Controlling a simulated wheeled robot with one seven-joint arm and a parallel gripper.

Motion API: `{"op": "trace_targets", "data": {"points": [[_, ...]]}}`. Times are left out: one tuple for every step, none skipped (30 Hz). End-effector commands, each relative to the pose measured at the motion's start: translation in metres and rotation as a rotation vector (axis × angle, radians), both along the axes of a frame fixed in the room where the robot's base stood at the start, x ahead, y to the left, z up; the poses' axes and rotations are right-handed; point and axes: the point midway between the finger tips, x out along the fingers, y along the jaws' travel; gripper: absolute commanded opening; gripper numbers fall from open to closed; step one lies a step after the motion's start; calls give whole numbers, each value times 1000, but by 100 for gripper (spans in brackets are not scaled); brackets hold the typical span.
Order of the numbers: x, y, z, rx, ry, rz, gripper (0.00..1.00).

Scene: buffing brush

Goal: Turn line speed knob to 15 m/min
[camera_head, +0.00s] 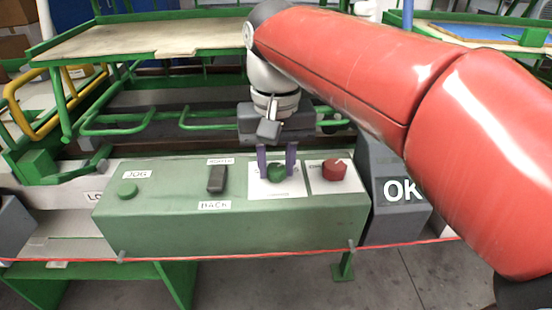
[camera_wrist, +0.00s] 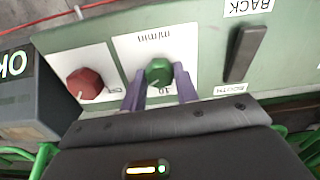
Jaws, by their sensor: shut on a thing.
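The line speed knob (camera_head: 277,173) is a green knob on a white label plate on top of the green control box (camera_head: 150,222). In the wrist view the green knob (camera_wrist: 158,71) sits on the plate marked "m/min" (camera_wrist: 152,42), with "10" readable near the gripper. A pale pointer mark shows on the knob, but I cannot read the exact setting. My gripper (camera_head: 277,168) points down at the knob, its purple fingers on either side, shut on it. The fingers also show in the wrist view (camera_wrist: 160,82) and hide part of the scale.
A red knob (camera_head: 335,169) on its own plate stands close to the right. A black switch (camera_head: 216,179) and a green JOG button (camera_head: 127,189) are to the left. A grey "OK" box (camera_head: 395,215) adjoins the right end. A red cord (camera_head: 190,257) runs along the front.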

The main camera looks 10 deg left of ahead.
Motion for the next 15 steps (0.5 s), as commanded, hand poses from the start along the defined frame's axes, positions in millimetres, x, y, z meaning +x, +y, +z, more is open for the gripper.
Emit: {"op": "trace_targets", "data": {"points": [[1,0,1,2,-4,-4,7],[1,0,1,2,-4,-4,7],[1,0,1,2,-4,-5,7],[1,0,1,2,-4,-5,7],[1,0,1,2,-4,-5,7],[1,0,1,3,-5,-5,7],[1,0,1,3,-5,-5,7],[1,0,1,3,-5,-5,7],[1,0,1,3,-5,-5,7],[1,0,1,3,-5,-5,7],[1,0,1,3,-5,-4,31],[1,0,1,3,-5,-4,37],[1,0,1,2,-4,-4,41],[1,0,1,2,-4,-4,44],[1,0,1,2,-4,-4,50]]}}
